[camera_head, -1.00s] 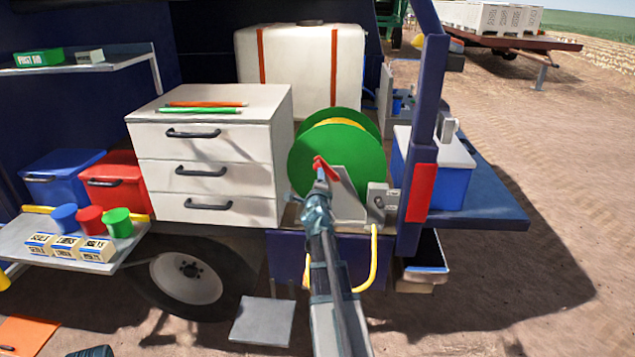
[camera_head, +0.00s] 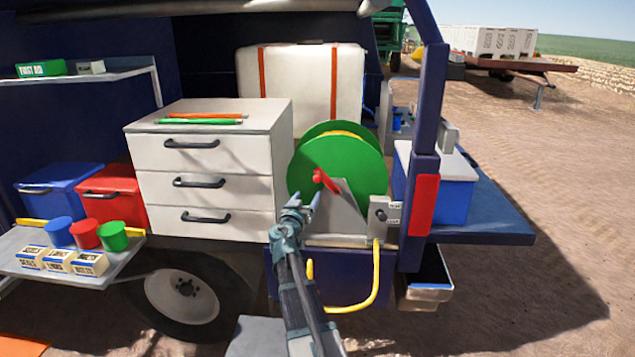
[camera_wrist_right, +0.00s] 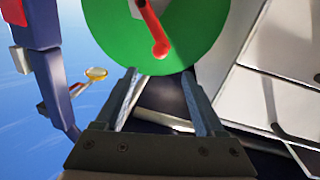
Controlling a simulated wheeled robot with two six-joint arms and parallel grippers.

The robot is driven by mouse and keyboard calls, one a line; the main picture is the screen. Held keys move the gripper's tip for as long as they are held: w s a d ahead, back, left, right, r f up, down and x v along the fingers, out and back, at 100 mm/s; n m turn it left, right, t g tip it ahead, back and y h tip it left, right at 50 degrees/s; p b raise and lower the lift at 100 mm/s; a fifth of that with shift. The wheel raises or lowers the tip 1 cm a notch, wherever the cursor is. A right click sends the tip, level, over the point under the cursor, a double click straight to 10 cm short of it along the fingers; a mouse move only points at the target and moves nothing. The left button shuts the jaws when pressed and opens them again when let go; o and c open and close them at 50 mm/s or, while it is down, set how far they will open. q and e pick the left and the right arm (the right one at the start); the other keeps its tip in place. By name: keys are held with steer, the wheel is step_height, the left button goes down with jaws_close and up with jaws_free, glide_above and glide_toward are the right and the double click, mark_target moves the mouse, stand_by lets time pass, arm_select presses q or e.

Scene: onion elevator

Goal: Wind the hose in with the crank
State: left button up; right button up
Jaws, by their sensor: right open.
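The green hose reel (camera_head: 338,168) stands on the vehicle bed, with a grey bracket (camera_head: 342,212) in front of it. The red crank (camera_head: 326,181) sits at the reel's centre; it also shows in the right wrist view (camera_wrist_right: 153,30). The yellow hose (camera_head: 377,270) hangs below the grey box and curves back to the left, with its end near my right arm. My right gripper (camera_head: 304,198) is open and empty, just left of and below the crank, apart from it. In the right wrist view its fingers (camera_wrist_right: 160,100) point towards the reel, below the crank. My left gripper is not in view.
A white drawer cabinet (camera_head: 210,180) stands directly left of the reel. A blue post (camera_head: 425,165) with a red plate and a blue box (camera_head: 458,193) stand to the right. A white tank (camera_head: 345,85) is behind. A small grey box (camera_head: 384,212) sits beside the bracket.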

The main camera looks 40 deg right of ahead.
mark_target(316, 181)
steer(key=x, duration=1.3)
steer(key=shift+w+d, duration=0.2)
steer(key=shift+d, duration=0.1)
jaws_close()
stand_by(0.9)
